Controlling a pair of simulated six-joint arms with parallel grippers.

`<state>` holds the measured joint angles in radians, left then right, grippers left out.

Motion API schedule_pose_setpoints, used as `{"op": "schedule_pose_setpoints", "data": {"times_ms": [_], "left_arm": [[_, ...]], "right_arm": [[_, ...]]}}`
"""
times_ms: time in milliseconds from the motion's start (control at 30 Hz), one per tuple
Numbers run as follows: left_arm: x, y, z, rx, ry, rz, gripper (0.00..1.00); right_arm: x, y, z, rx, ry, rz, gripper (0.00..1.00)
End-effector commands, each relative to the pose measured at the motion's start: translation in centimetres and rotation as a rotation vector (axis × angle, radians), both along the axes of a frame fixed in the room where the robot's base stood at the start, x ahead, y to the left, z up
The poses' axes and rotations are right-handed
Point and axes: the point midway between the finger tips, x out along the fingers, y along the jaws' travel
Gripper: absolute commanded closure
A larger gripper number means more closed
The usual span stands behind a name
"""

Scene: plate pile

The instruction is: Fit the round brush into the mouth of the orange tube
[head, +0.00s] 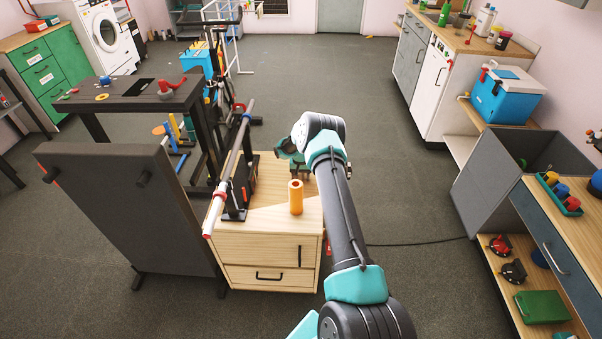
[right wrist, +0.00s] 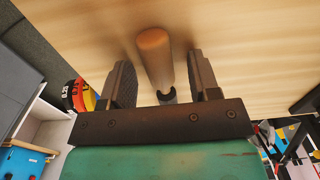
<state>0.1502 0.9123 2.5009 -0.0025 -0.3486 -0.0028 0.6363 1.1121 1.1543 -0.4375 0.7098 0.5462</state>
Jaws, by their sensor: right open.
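The orange tube (head: 295,198) stands upright on the wooden cabinet top, its round mouth facing up. My right gripper (head: 299,168) is over the back of the cabinet top, behind the tube, and partly hidden by my own arm. In the right wrist view, its two dark fingers (right wrist: 160,65) are open on either side of a brown wooden handle with a dark end, which looks like the round brush (right wrist: 155,57). The fingers show gaps to the handle. The brush's bristles cannot be made out, and the brush is hidden in the head view. My left gripper is not in view.
The cabinet (head: 262,250) is small, with a black stand and slanted rail (head: 230,175) on its left side. A dark grey panel (head: 125,210) stands further left. A grey open bin (head: 510,170) and a shelf unit stand at right.

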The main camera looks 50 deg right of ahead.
Motion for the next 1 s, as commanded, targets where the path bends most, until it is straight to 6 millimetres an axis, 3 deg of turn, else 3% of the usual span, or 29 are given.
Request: {"op": "schedule_pose_setpoints", "data": {"times_ms": [200, 767, 1000], "left_arm": [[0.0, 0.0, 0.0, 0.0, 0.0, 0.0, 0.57], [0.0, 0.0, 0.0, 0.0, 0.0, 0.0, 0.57], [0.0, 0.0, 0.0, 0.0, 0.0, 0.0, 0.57]], "right_arm": [[0.0, 0.01, 0.01, 0.0, 0.0, 0.0, 0.44], [0.01, 0.02, 0.02, 0.0, 0.0, 0.0, 0.97], [0.02, 0.01, 0.08, 0.0, 0.0, 0.0, 0.99]]}}
